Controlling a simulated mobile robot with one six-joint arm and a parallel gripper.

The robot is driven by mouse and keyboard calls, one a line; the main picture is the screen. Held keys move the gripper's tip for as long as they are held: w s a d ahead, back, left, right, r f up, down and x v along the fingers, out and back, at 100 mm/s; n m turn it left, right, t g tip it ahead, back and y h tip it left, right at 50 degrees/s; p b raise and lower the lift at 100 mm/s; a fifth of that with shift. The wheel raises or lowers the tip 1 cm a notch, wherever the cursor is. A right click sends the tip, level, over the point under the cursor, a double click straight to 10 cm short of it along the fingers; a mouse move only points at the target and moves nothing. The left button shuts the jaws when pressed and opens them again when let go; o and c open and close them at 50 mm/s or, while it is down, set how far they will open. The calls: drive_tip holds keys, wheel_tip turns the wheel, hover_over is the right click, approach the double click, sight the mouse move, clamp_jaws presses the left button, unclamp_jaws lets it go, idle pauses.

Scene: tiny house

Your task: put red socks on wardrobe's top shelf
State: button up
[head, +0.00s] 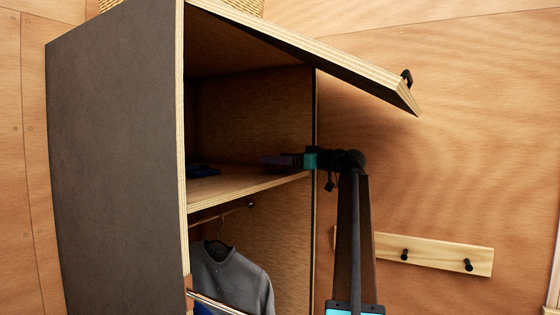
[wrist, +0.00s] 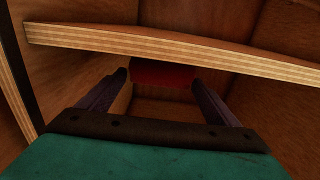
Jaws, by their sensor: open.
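The wardrobe (head: 115,150) stands at the left with its top flap raised. Its top shelf (head: 245,187) shows as a pale-edged board above the hanging space. My gripper (head: 268,161) reaches in from the right, at or just above the shelf's right part. In the wrist view my gripper (wrist: 160,80) is open, its two dark fingers apart. A red thing, likely the red socks (wrist: 163,74), lies between or just beyond the fingertips. I cannot tell whether the fingers touch it or what it rests on. The red socks are not discernible in the head view.
A dark blue item (head: 201,170) lies on the shelf's left part. The raised flap (head: 330,55) overhangs my arm. A grey sweater (head: 230,278) hangs below the shelf. A peg rail (head: 435,254) is on the right wall. A plywood edge (wrist: 170,46) crosses the wrist view.

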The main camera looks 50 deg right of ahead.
drive_tip(key=b+v, duration=0.5)
drive_tip(key=v, duration=0.7)
drive_tip(key=shift+f, duration=0.1)
idle(0.6)
